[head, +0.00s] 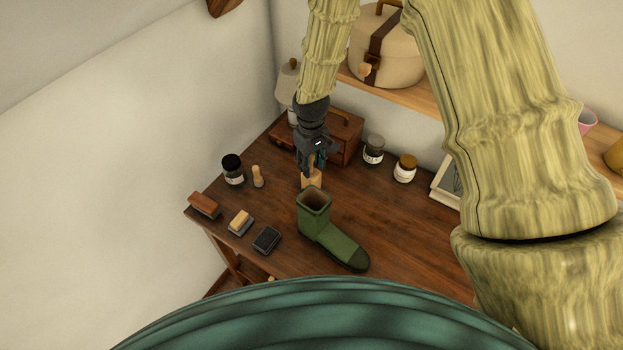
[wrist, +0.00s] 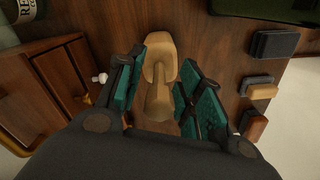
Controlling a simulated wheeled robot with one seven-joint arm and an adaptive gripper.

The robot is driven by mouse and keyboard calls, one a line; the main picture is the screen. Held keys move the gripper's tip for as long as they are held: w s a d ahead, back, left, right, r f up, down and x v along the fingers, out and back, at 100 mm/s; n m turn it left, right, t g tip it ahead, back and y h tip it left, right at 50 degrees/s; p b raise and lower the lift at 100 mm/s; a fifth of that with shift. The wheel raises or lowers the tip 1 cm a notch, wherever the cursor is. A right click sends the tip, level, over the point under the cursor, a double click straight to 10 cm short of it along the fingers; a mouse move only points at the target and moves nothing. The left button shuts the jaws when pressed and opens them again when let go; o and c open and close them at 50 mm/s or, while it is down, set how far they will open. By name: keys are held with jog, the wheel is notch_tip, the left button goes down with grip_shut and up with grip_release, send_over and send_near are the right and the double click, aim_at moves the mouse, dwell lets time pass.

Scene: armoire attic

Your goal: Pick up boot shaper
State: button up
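The boot shaper, a pale wooden piece with a rounded end and a narrower neck, lies between my fingers in the wrist view (wrist: 160,72). In the head view its lower part (head: 311,180) shows just below my gripper, behind the boot's opening. My gripper (head: 312,162) points down over the table; in the wrist view (wrist: 165,95) its green-padded fingers are spread on both sides of the shaper, with gaps showing. The upper part of the shaper is hidden by my gripper in the head view.
A green boot (head: 335,240) stands just in front of the shaper. Brushes (head: 240,222), a dark jar (head: 233,169) and a small wooden piece (head: 257,176) are to the left. A wooden box (head: 345,140) is behind, with jars (head: 404,168) to the right.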

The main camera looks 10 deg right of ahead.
jog(key=shift+w+f, duration=0.1)
jog(key=shift+f, duration=0.05)
jog(key=shift+c, duration=0.6)
grip_shut()
